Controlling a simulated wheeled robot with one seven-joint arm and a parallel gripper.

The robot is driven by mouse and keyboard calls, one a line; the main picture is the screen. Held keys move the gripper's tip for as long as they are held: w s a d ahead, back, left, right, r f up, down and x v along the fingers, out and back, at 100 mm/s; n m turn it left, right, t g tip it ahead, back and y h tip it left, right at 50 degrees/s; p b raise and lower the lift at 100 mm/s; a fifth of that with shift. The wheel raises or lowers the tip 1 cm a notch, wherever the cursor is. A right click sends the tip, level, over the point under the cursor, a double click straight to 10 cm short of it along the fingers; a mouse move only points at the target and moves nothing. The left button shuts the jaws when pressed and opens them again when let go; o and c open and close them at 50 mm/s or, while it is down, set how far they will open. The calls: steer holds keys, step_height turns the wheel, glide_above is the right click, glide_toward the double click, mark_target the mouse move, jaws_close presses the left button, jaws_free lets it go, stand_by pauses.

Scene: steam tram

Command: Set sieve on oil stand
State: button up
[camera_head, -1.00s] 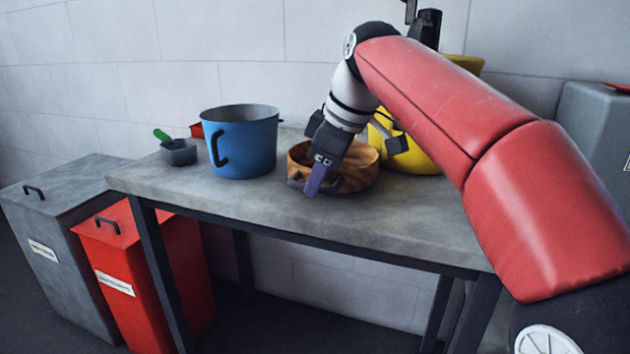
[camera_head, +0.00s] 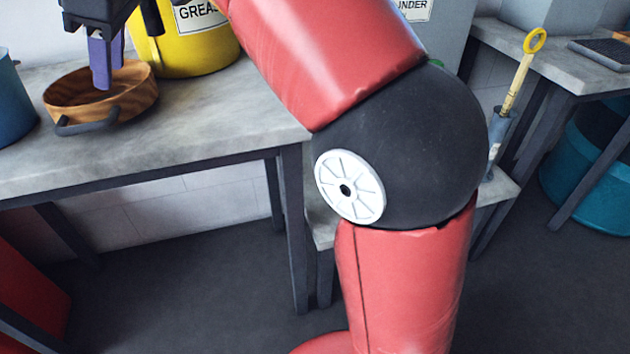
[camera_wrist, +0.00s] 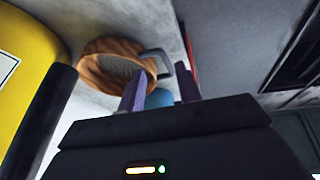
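The sieve, a round wooden rim with a grey handle (camera_head: 100,95), sits on the grey worktop at the left of the head view. It also shows in the wrist view (camera_wrist: 92,68). My gripper (camera_head: 103,82) has purple fingers and hangs over the sieve in the head view. In the wrist view my gripper (camera_wrist: 160,88) has its fingers apart, with the sieve's handle just beyond the tips and nothing held. I cannot pick out the oil stand for certain.
A yellow grease bucket (camera_head: 195,45) stands behind the sieve, and a blue pot (camera_head: 12,105) is left of it. At right are a second table (camera_head: 560,75) with a dark grate (camera_head: 605,52), a yellow-handled tool (camera_head: 520,75) and a teal bin (camera_head: 590,170).

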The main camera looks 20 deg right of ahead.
steer(key=s+d+f+m+t+h, duration=0.1)
steer(key=s+d+f+m+h, duration=0.1)
steer(key=s+d+f+m, duration=0.5)
steer(key=s+d+f+m+t+h, duration=0.2)
steer(key=s+d+f+m, duration=0.6)
steer(key=d+f, duration=0.8)
steer(key=shift+s+f, duration=0.8)
steer(key=shift+s, duration=0.4)
steer(key=shift+d, duration=0.1)
